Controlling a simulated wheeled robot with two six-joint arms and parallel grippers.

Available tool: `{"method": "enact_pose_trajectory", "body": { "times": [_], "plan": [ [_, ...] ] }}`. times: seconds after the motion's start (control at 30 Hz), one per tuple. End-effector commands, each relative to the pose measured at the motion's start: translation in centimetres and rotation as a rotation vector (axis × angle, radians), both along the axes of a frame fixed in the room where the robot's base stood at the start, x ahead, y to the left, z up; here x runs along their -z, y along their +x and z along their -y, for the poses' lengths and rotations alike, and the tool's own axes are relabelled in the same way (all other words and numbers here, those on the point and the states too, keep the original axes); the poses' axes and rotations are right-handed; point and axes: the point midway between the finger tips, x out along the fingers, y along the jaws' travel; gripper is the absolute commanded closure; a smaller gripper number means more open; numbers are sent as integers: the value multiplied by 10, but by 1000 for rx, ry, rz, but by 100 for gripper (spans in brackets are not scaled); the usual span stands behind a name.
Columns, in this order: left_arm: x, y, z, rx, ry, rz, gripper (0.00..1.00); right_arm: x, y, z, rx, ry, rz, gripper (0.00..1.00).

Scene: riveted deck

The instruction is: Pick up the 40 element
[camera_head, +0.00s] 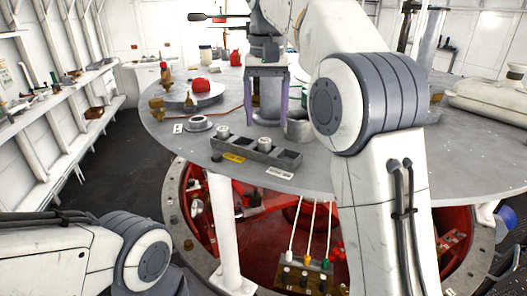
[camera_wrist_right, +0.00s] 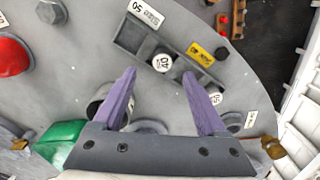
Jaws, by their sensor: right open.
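In the wrist view the 40 top lies between the fingertips (camera_wrist_right: 160,76). My left gripper is out of view.
A flanged ring (camera_head: 198,123) lies to the left. A red knob (camera_head: 201,85) and brass fittings (camera_head: 157,107) stand farther left. The table edge runs close in front of the rack.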

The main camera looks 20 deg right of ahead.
Motion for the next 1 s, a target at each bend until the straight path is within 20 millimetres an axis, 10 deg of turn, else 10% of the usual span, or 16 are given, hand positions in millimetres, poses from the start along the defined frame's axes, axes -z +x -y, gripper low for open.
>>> {"method": "enact_pose_trajectory", "body": {
  "times": [0.73, 0.93, 1.0],
  "plan": [
    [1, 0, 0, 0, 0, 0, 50, 52, 1, -5, -4, 0, 1, 25],
    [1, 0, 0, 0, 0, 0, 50, 52, 1, -5, -4, 0, 0, 94],
    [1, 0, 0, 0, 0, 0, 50, 52, 1, -5, -4, 0, 0, 100]
  ]
}}
